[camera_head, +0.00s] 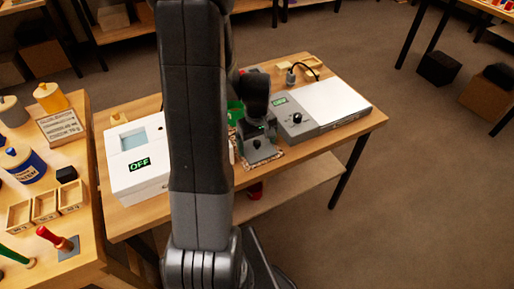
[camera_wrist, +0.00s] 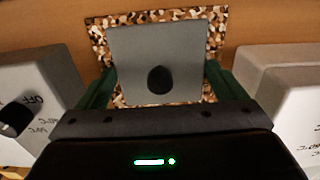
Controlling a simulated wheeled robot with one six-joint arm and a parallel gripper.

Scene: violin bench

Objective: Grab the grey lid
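The grey lid (camera_wrist: 135,60) is a flat square plate with a round black knob (camera_wrist: 160,80), over a speckled brown and white mat (camera_wrist: 97,35). In the head view the lid (camera_head: 262,153) is in the middle of the bench, below my gripper (camera_head: 258,135). In the wrist view my gripper (camera_wrist: 160,75) has its green fingers wide apart, one at each side edge of the lid. The knob sits between them. The gripper looks open; I cannot tell whether the fingers touch the lid.
A white box (camera_head: 135,172) reading OFF stands close on the left. A grey device (camera_head: 297,122) with a knob and white top stands close on the right. A side table (camera_head: 85,235) at the left carries jars and small trays. Open floor (camera_head: 430,200) lies to the right.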

